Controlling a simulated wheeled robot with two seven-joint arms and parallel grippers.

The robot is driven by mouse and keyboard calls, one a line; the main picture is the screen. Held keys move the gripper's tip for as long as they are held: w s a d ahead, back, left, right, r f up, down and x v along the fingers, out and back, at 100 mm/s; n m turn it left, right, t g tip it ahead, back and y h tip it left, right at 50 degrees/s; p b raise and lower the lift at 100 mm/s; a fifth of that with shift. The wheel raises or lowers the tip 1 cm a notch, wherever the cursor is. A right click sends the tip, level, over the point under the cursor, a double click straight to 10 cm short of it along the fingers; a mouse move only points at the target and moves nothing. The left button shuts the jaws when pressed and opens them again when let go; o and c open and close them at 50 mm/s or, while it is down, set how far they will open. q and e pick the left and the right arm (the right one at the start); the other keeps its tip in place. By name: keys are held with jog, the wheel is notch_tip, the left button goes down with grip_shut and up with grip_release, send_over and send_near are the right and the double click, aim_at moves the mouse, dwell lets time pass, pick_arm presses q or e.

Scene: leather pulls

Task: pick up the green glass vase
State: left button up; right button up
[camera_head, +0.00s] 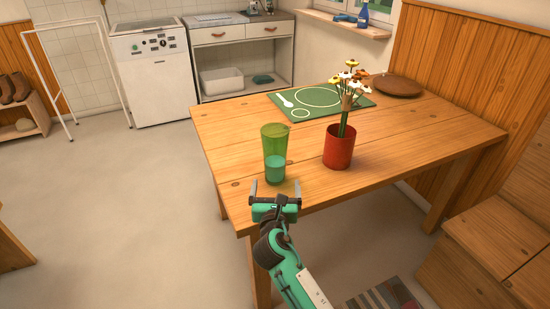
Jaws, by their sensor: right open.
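The green glass vase (274,144) stands upright near the front left of the wooden table (225,138). It is see-through, with a teal lower part. My right gripper (275,187) is at the table's front edge, just in front of the vase's base. Its two fingers are apart and point toward the vase, with nothing held between them. I cannot tell whether a fingertip touches the vase. My left gripper is not in view.
A red pot (338,148) with flowers (350,80) stands right of the vase. Behind are a green placemat (345,99) with a white spoon (285,100) and a brown plate (397,85). The table left of the vase is clear. A wooden bench (490,235) is at the right.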

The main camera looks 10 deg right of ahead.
aim_at(276, 167)
jog(key=x, duration=0.8)
jog(key=shift+w+b, duration=0.2)
jog(key=shift+b, duration=0.1)
jog(key=x, duration=0.3)
jog(key=shift+w+a+b, duration=0.2)
jog(key=shift+w+b, duration=0.1)
jog(key=shift+b, duration=0.05)
jog(key=shift+w+d, duration=0.1)
jog(key=shift+w, duration=0.4)
jog(key=c, duration=1.3)
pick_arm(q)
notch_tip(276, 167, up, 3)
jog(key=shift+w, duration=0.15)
pick_arm(e)
jog(key=shift+r, duration=0.15)
jog(key=shift+c, duration=0.8)
jog(key=shift+r, duration=0.1)
